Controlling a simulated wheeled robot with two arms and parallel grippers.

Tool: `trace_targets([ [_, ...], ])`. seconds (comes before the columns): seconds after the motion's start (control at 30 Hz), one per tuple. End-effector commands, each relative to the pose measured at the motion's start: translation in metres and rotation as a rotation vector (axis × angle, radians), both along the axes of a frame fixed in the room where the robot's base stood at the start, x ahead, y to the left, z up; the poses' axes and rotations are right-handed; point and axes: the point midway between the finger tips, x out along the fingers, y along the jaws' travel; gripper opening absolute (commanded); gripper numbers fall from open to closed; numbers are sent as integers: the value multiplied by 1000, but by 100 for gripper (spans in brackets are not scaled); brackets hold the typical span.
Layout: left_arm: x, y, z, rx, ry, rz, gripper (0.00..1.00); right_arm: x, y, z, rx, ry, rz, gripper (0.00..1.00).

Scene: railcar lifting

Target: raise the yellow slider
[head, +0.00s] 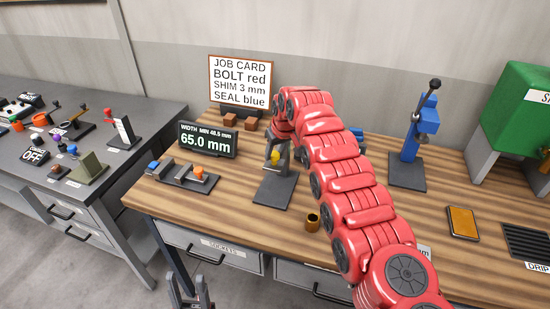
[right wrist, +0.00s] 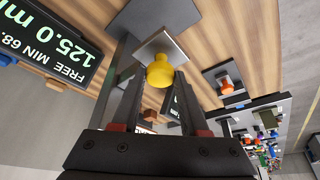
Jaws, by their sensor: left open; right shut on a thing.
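The yellow slider (head: 275,157) sits low on a small stand with a dark base plate (head: 272,193) on the wooden bench. My right gripper (head: 277,150) reaches down over it from above and is shut on it. In the right wrist view the yellow slider (right wrist: 160,73) shows as a round yellow knob between the two fingers of my right gripper (right wrist: 157,85). The fingers and arm hide part of the stand. My left gripper (head: 190,298) is open and empty at the bottom edge of the head view, in front of the bench.
A display (head: 207,140) reading 65.0 mm stands left of the stand, with a clamp-like fixture (head: 184,176) before it. A job card (head: 240,80) stands behind. A blue press (head: 424,125) and green box (head: 522,100) are at right.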

Motion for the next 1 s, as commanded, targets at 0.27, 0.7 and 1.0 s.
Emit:
trace_targets([
  [0.27, 0, 0, 0, 0, 0, 0, 50, 1, 0, 1, 1, -3, 0, 74],
  [0.7, 0, 0, -13, 0, 0, 0, 50, -1, -2, 6, 3, -6, -1, 74],
  [1.0, 0, 0, -46, 0, 0, 0, 50, -23, -12, 62, 2, -10, -1, 74],
])
